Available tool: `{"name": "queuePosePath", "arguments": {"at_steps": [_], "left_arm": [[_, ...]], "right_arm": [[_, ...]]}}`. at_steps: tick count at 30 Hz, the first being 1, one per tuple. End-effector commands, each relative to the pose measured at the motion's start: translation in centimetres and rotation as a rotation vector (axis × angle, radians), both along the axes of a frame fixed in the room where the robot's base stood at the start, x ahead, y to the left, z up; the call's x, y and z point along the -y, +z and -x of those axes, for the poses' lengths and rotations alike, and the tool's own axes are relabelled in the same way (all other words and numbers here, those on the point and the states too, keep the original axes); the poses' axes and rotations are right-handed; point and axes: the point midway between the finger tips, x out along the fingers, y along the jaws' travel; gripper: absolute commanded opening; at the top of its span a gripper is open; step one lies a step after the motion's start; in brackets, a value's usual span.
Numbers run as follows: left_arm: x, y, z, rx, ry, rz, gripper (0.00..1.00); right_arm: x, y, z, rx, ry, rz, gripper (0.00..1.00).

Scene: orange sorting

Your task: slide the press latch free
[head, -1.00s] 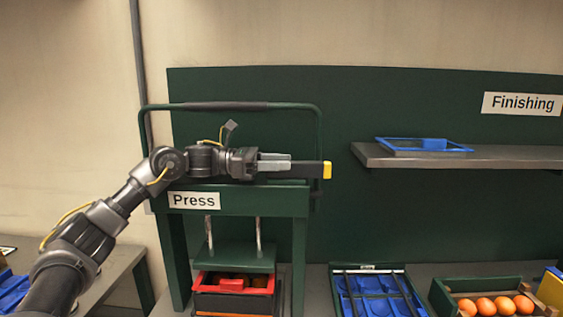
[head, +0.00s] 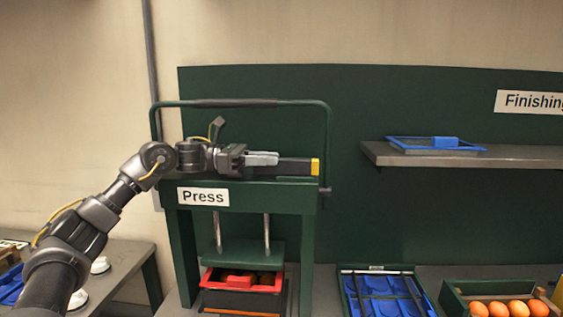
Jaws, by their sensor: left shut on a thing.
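The green press (head: 250,196) stands upright at the middle left, with a "Press" label on its top beam. The press latch, a dark bar (head: 297,167) with a yellow right end, lies level along the top of that beam. Its yellow end is just inside the right side of the handle frame. My left gripper (head: 266,159) is shut on the latch's left part, reaching in level from the left. The fingers hide part of the bar. My right gripper is out of view.
A handle frame (head: 243,103) arches over the beam. A red-rimmed crate (head: 212,285) sits under the press plate. Right of it are a blue tray (head: 346,292) and a crate of oranges (head: 455,299). A shelf (head: 376,154) holds a blue frame (head: 398,146).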

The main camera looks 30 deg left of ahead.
Motion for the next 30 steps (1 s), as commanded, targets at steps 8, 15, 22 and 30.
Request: {"name": "queuePosePath", "arguments": {"at_steps": [8,15,22,30], "left_arm": [[-0.4,0.5,0.0,0.008,0.01,0.004,0.3],[-0.1,0.2,-0.1,0.003,0.005,0.002,0.44],[-0.6,0.2,0.0,0.002,0.007,0.001,0.44],[-5.1,0.5,1.4,0.0,0.028,0.001,0.44]], "right_arm": [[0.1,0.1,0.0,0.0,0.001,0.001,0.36],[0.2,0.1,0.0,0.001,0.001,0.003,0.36],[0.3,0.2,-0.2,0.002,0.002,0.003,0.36],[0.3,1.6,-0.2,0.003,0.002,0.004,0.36]]}}
